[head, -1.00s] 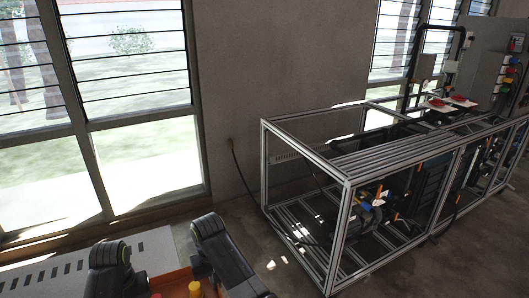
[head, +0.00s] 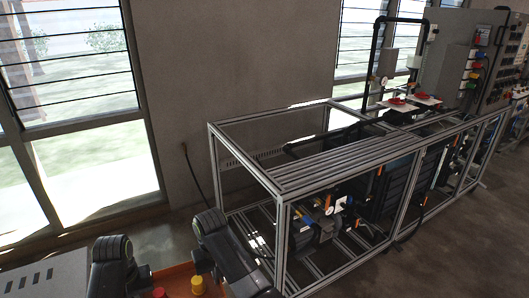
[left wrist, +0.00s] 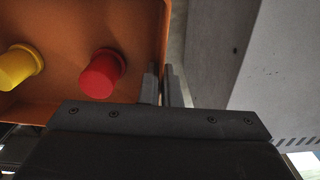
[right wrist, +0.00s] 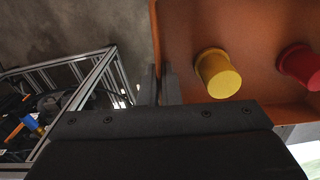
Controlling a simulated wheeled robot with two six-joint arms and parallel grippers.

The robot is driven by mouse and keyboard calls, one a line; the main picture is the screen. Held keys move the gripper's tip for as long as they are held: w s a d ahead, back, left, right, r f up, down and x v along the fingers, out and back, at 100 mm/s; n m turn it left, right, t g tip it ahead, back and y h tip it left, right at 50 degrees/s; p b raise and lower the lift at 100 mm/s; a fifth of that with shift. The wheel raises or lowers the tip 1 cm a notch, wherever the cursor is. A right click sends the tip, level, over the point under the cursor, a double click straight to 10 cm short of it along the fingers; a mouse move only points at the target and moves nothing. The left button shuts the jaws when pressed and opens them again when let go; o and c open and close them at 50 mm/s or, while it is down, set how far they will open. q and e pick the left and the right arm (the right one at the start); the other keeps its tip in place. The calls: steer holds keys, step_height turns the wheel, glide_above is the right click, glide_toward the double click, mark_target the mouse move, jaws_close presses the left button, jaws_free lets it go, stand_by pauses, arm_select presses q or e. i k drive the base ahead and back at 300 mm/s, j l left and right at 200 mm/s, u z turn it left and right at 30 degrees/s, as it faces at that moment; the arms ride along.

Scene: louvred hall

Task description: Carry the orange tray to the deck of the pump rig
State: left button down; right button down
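The orange tray (head: 176,277) shows at the bottom of the head view, between my two arms. A red piece (left wrist: 100,74) and a yellow piece (right wrist: 218,73) stand in it. My left gripper (left wrist: 158,86) is shut on one side wall of the tray. My right gripper (right wrist: 160,86) is shut on the opposite wall. The pump rig (head: 281,232) is an aluminium-profile frame ahead and to the right. Its slatted deck (head: 345,163) looks bare at the near end. The lower part of the tray is out of the head view.
Red-topped parts on white plates (head: 412,100) and black pipes (head: 376,55) stand at the rig's far end, by a grey control panel (head: 462,50). A grey perforated surface (head: 45,276) is at lower left. Windows and a wall lie behind. Floor is clear right of the rig.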

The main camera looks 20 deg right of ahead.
mark_target(353, 154)
steer(key=l, duration=0.55)
steer(key=i+l+z, duration=0.1)
steer(key=l, duration=1.05)
steer(key=i+l+z, duration=0.1)
steer(key=l, duration=0.45)
steer(key=i+l, duration=0.1)
steer(key=l, duration=0.45)
